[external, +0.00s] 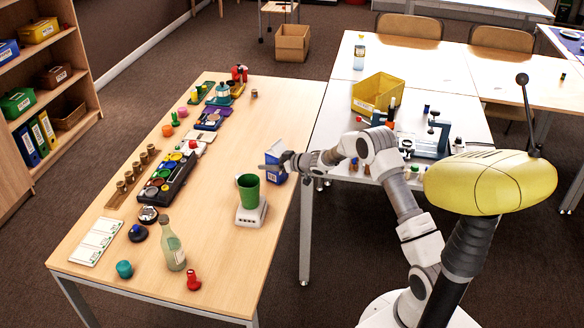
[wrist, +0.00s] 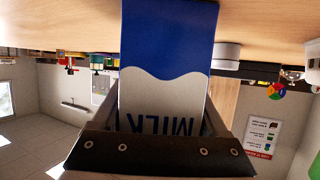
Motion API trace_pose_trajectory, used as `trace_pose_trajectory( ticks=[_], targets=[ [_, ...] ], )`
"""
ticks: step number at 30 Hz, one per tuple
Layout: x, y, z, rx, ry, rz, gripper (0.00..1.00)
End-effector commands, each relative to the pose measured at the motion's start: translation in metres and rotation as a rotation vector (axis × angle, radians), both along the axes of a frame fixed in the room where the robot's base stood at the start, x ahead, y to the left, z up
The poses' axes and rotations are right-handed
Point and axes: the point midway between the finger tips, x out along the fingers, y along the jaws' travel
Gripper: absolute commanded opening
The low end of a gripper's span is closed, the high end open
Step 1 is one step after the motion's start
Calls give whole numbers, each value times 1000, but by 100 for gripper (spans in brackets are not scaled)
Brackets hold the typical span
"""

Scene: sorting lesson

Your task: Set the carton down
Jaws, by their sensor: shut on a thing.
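The carton (external: 275,175) is a blue and white milk carton, upright at the right edge of the wooden table (external: 228,120), just behind a green cup (external: 248,187). My gripper (external: 281,158) reaches in from the right and is shut on the carton. In the wrist view, which is upside down, the carton (wrist: 168,50) fills the middle, with its MILK lettering between the jaws (wrist: 160,130). Its blue lower end runs to the picture's top, over the tabletop (wrist: 60,22). I cannot tell whether its base touches the table.
The green cup stands on a white scale (external: 250,214) close to the carton. A glass bottle (external: 172,248) and a red piece (external: 193,280) stand nearer. Trays and small pots line the left side. Bare wood lies left of the carton.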

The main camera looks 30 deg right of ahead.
Motion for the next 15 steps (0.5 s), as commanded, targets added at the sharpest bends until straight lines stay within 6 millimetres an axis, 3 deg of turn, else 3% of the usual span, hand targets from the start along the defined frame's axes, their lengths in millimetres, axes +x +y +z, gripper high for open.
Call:
trace_pose_trajectory(
  ticks=[1, 4, 5, 15],
  targets=[
    [0, 0, -1, 0, 0, 0, 80],
    [0, 0, -1, 0, 0, 0, 98],
    [0, 0, -1, 0, 0, 0, 100],
    [-2, -1, 5, 0, 1, 0, 100]
  ],
)
